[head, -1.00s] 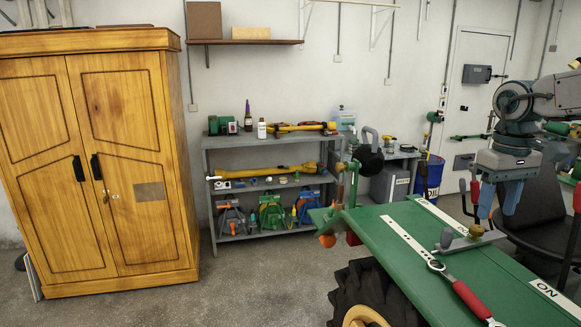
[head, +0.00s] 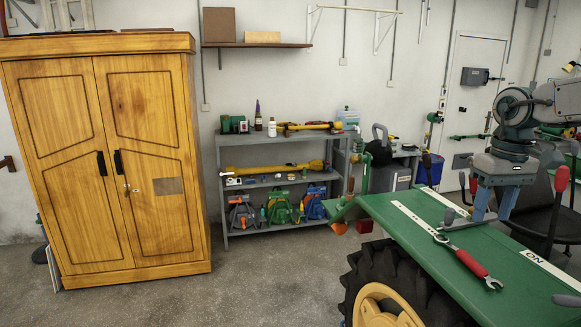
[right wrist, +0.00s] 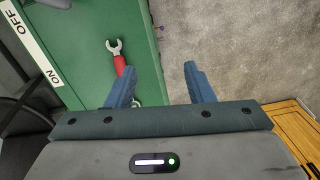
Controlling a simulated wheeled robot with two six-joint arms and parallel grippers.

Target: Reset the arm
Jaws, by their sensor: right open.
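My right gripper (head: 494,214) hangs at the right of the head view, fingers pointing down above the green tractor panel (head: 440,245). It is open with nothing between its blue fingers. In the right wrist view, the gripper (right wrist: 158,82) shows its two fingers well apart, one over the green panel (right wrist: 85,45) and the other over the floor. A red-handled wrench (head: 470,264) lies on the panel; it also shows in the right wrist view (right wrist: 121,66), partly hidden behind a finger. My left gripper is not in view.
A big tractor tyre (head: 385,285) sits under the panel. A wooden cabinet (head: 150,170) stands at left and a grey shelf (head: 285,185) with tools at the back wall. A black seat (head: 540,195) is behind my right arm. The floor (head: 270,285) between cabinet and tyre is clear.

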